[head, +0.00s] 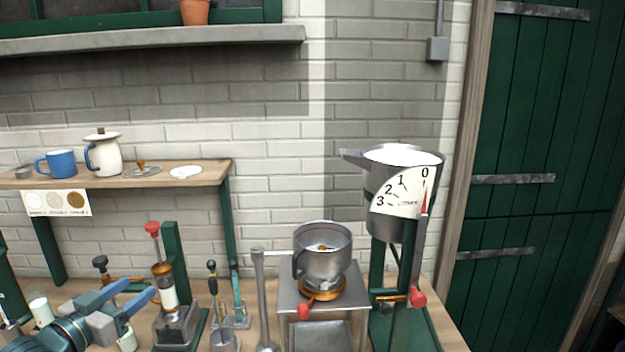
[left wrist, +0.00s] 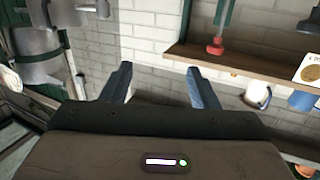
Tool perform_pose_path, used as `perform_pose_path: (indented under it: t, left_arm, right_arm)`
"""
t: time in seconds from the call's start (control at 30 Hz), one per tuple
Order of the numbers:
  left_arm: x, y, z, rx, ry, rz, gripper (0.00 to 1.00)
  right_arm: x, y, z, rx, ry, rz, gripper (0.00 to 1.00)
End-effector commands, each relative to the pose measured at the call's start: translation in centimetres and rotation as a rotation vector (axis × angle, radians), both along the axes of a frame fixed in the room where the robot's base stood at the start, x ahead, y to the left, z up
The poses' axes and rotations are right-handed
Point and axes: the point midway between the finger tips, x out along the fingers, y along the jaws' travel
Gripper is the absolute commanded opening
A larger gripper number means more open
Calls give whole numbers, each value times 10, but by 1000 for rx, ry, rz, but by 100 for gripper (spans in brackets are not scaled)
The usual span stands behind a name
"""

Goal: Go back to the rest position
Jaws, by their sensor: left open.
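My left gripper (head: 130,294) is at the lower left of the head view, over the left part of the bench. Its two blue-grey fingers are apart and point to the right. In the left wrist view the fingers (left wrist: 157,88) are spread with nothing between them, and the white brick wall lies behind. My right gripper is not in either view.
The wooden bench (head: 262,318) carries a steel pot (head: 322,262) on a stand and a red-knobbed device (head: 170,300). A dial vessel (head: 405,165) stands right. A wall shelf (head: 120,180) holds a blue mug (head: 60,164) and white jug (head: 104,156). A green door (head: 540,130) is far right.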

Motion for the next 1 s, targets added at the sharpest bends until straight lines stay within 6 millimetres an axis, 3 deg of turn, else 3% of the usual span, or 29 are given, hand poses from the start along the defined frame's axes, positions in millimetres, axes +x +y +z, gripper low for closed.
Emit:
perform_pose_path:
  t: [0.27, 0.47, 0.6, 0.7, 0.8, 1.0]
  left_arm:
    - [-25, -17, -70, 52, 155, 47, 54]
    - [-65, -32, -139, 114, 336, 101, 54]
    - [-120, -47, -201, 174, 538, 158, 54]
    - [-164, -55, -236, 216, 688, 196, 54]
    - [-201, -61, -258, 246, 811, 224, 54]
    - [-265, -69, -284, 283, 1014, 266, 54]
  right_arm:
    - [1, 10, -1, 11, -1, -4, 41]
    - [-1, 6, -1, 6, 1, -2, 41]
    - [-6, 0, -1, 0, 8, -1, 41]
    - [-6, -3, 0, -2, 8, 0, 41]
    - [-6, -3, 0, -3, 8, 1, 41]
    - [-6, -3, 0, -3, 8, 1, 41]
